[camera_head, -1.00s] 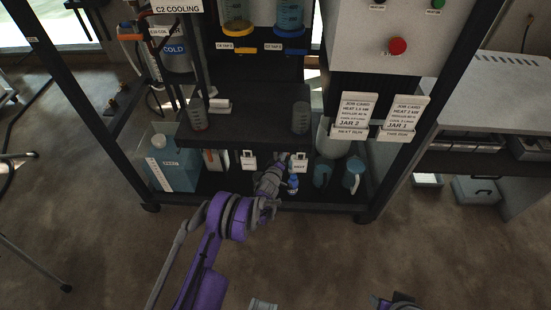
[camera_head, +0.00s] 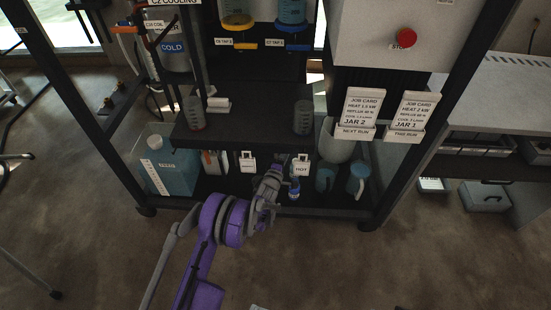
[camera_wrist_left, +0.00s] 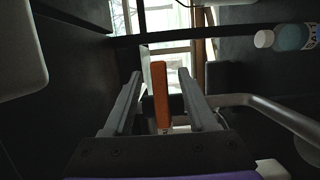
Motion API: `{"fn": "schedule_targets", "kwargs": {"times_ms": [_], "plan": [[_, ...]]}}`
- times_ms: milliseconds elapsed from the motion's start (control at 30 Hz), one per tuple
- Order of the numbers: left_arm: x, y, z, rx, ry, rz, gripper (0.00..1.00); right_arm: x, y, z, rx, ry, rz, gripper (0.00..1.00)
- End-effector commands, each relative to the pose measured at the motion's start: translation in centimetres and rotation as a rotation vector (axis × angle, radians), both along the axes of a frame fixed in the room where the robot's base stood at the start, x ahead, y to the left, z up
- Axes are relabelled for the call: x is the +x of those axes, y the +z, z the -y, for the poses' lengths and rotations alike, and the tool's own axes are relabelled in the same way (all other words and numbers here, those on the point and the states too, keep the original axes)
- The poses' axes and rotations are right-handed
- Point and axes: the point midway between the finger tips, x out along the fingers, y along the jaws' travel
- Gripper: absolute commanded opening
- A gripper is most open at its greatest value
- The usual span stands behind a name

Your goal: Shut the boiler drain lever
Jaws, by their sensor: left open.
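My left gripper (camera_head: 275,173) reaches in under the dark shelf of the rack, beside the white HOT card (camera_head: 301,168). In the left wrist view the gripper (camera_wrist_left: 160,75) is open, with one grey finger on each side. An orange lever (camera_wrist_left: 161,95) stands upright in the picture between the fingers, with a visible gap on both sides. Its lower end is partly hidden by the gripper. I cannot make the lever out in the head view. My right gripper is not in view.
A small blue bottle (camera_head: 294,189) stands just right of the gripper. Blue mugs (camera_head: 357,180) stand further right and a teal container (camera_head: 168,165) at the left of the lower shelf. A curved grey pipe (camera_wrist_left: 270,110) runs right of the fingers. The floor in front is clear.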

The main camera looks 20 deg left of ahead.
Motion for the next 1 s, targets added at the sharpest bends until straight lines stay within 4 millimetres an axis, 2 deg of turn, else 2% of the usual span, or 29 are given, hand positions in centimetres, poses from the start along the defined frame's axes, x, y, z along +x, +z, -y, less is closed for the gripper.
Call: {"fn": "schedule_targets", "kwargs": {"times_ms": [233,700,1000], "plan": [[-0.7,0.0,0.1,0.001,0.000,0.000,0.57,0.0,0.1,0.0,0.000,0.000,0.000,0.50],[-6.2,0.0,0.8,0.002,-0.001,0.000,0.57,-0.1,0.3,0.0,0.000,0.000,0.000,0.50],[-7.0,0.0,0.9,0.001,0.000,0.000,0.57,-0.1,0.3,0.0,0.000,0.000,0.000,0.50]]}}
